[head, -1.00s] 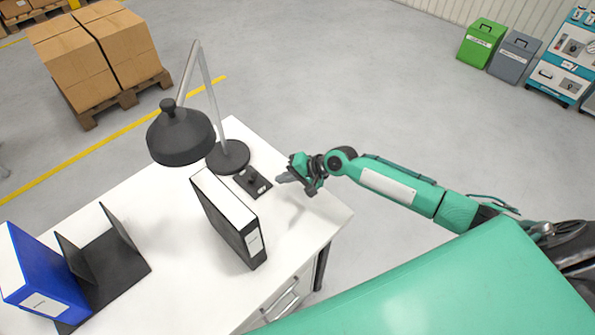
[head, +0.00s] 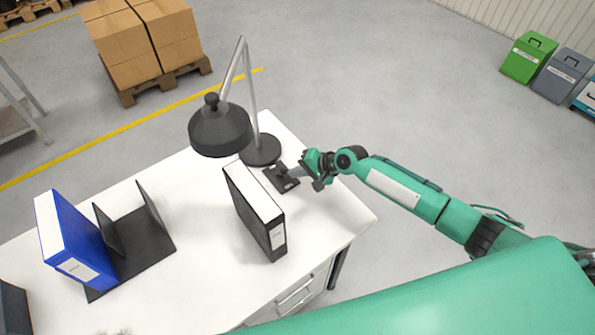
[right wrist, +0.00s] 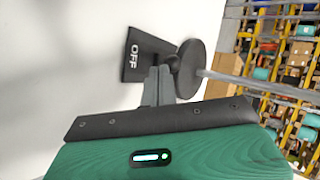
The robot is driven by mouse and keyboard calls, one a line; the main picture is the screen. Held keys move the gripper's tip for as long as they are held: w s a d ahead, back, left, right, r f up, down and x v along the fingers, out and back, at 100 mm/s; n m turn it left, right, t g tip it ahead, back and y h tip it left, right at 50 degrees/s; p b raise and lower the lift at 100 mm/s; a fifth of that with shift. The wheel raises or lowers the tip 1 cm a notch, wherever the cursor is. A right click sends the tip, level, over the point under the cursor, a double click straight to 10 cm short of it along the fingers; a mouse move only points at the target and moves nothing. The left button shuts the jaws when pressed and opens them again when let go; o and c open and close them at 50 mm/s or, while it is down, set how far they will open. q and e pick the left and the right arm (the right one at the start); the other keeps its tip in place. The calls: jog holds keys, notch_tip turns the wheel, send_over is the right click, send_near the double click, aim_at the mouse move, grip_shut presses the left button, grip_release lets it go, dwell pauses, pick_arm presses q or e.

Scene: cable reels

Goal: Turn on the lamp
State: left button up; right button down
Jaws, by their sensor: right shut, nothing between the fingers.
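The black desk lamp has a dark shade (head: 220,132), a grey pole and a round base (head: 262,151) on the white desk. A small black switch box (head: 284,184) lies beside the base; in the right wrist view its plate (right wrist: 143,54) reads "OFF". My right gripper (head: 294,173) is shut and empty, its fingertips at the switch box and hiding part of it. In the right wrist view the closed fingers (right wrist: 158,85) overlap the plate's edge, close to the lamp base (right wrist: 187,68). I cannot tell whether they touch. My left gripper is not in view.
A black-and-white binder (head: 258,210) stands upright on the desk (head: 200,225), near the switch box. A blue binder (head: 75,240) leans at a black bookend (head: 135,245) on the left. Boxes on a pallet (head: 145,45) stand behind on the floor.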

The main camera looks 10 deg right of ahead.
jog(key=shift+w+r+p, duration=0.1)
jog(key=shift+r+p, duration=0.1)
jog(key=shift+p, duration=0.1)
jog(key=shift+w+a+r+g+h+p, duration=0.2)
jog(key=shift+w+r+g+h+p, duration=0.2)
jog(key=shift+g+p, duration=0.55)
jog(key=p, duration=0.1)
jog(key=w+r+g+p, duration=0.1)
jog(key=p, duration=0.1)
jog(key=shift+a+m+h, duration=0.25)
jog(key=shift+m+h, duration=0.15)
jog(key=shift+w+a+r+m+g+h+p, duration=0.1)
jog(key=shift+w+a+m+g+h+p, duration=0.3)
jog(key=shift+g, duration=0.35)
jog(key=shift+w+g+h, duration=0.3)
jog(key=shift+w+g, duration=0.25)
jog(key=shift+g, duration=0.15)
jog(key=shift+f, duration=0.2)
jog(key=shift+r, duration=0.15)
